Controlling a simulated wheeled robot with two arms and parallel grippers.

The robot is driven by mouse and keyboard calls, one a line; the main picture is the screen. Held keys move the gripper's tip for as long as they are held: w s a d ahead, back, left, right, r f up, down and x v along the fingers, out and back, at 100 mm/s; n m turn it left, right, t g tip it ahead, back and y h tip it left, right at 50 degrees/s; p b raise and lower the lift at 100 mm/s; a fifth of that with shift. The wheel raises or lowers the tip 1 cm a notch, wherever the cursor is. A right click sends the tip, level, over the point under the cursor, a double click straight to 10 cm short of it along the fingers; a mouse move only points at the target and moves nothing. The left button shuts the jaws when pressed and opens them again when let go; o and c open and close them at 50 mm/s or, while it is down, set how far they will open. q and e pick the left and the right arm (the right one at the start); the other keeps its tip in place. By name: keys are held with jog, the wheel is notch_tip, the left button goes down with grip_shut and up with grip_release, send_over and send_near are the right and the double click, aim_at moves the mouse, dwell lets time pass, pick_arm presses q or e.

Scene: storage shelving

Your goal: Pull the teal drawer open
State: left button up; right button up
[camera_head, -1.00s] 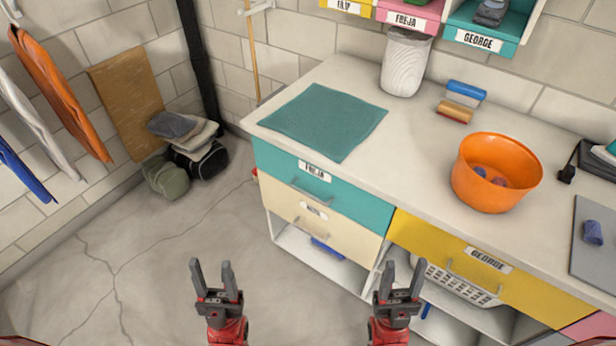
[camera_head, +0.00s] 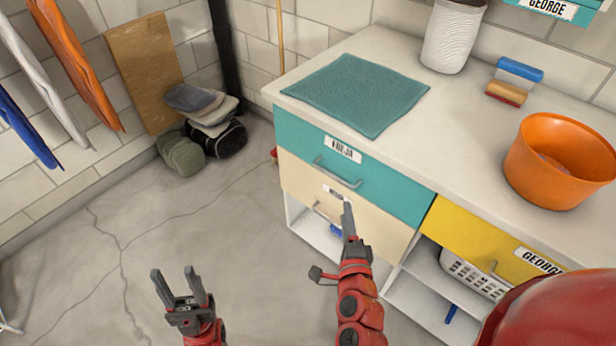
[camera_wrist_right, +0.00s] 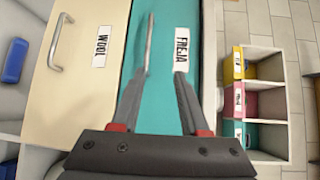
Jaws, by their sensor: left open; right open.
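The teal drawer (camera_head: 400,192) is closed under the worktop, with a FREJA label and a grey bar handle (camera_head: 338,172). My right gripper (camera_head: 348,222) is in front of the cream drawer, a little below the teal drawer's handle in the head view. In the right wrist view its open fingers (camera_wrist_right: 165,72) point at the teal drawer front (camera_wrist_right: 165,95), with the FREJA label (camera_wrist_right: 181,50) by one fingertip. I cannot tell the gap to the drawer. My left gripper (camera_head: 182,278) is open and empty over the floor at lower left.
A cream drawer (camera_head: 375,222) is below the teal one, and a yellow drawer (camera_head: 470,240) is to the right. The worktop holds a teal mat (camera_head: 355,95), an orange bowl (camera_head: 558,165) and a white bin (camera_head: 450,38).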

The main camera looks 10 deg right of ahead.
aim_at(331, 175)
jog(key=shift+g+y, duration=0.3)
jog(key=shift+y, duration=0.1)
jog(key=shift+w+d+f+b, duration=0.1)
jog(key=shift+w+f+b, duration=0.4)
jog(key=shift+w, duration=2.35)
jog(key=shift+w+d+f+b, duration=0.15)
jog(key=shift+w+f, duration=0.65)
jog(key=shift+w, duration=2.1)
jog(key=shift+w+d+f+b, duration=0.1)
jog(key=shift+w+f+b, duration=0.4)
jog(key=shift+w, duration=2.35)
jog(key=shift+f, duration=0.15)
grip_shut()
